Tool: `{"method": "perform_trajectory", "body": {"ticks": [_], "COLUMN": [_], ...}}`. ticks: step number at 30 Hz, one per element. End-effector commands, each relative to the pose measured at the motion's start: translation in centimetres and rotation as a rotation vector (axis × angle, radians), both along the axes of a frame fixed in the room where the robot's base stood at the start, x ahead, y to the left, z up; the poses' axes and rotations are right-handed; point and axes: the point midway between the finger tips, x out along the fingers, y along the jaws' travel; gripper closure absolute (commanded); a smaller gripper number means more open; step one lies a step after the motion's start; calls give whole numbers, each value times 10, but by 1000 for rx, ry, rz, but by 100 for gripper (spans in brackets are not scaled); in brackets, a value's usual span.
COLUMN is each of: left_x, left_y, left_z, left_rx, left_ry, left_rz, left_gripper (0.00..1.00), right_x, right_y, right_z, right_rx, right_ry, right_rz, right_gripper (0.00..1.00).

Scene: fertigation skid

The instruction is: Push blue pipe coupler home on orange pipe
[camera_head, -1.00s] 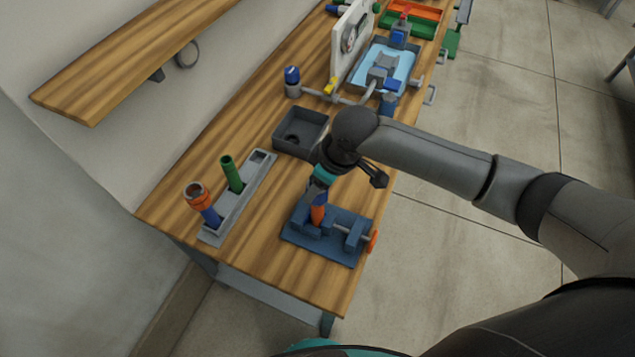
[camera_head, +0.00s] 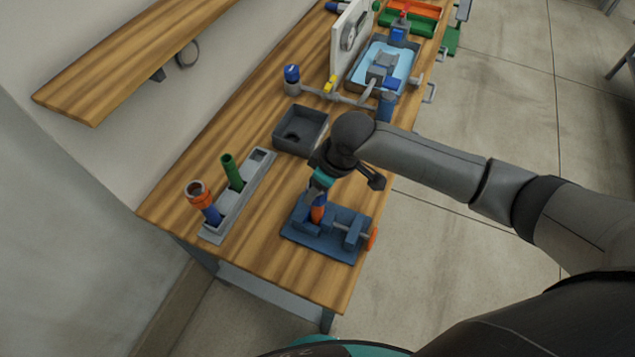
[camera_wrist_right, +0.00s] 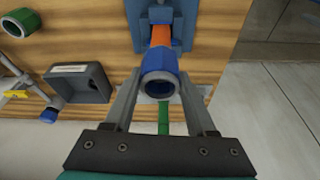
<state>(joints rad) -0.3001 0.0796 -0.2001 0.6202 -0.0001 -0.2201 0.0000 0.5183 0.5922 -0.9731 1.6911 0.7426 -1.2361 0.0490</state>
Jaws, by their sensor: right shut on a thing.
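The orange pipe (camera_head: 317,214) stands upright in the blue vise (camera_head: 345,250) near the table's front end. In the right wrist view the orange pipe (camera_wrist_right: 160,36) runs from the vise to the blue coupler (camera_wrist_right: 159,84), a ring with an open near end. The coupler (camera_head: 320,198) is on the pipe's upper end, in line with it; how deep it sits is hidden. My right gripper (camera_wrist_right: 160,78) is shut on the coupler, one finger on each side. In the head view my right gripper (camera_head: 319,190) is above the vise. My left gripper is not in view.
A grey rack (camera_head: 240,207) left of the vise holds a green pipe (camera_head: 231,172) and a blue pipe with an orange top (camera_head: 200,196). A grey bin (camera_head: 300,148) lies behind. A pipe fixture and a blue basin stand farther back. The table's right edge is close to the vise.

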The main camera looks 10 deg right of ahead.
Motion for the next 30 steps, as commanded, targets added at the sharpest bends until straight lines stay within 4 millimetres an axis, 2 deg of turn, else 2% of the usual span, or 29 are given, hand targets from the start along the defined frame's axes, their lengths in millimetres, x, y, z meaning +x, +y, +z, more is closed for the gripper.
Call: {"method": "perform_trajectory", "body": {"ticks": [26,27,30], "left_x": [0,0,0], "left_y": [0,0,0], "left_z": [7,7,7], "left_rx": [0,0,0], "left_ry": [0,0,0], "left_rz": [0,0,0], "left_gripper": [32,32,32], "right_x": [0,0,0], "right_y": [0,0,0], "right_z": [-2,-2,-2], "right_rx": [0,-1,-1], "right_ry": [0,-1,-1], "right_rz": [0,0,0], "right_gripper": [98,40,29]}}
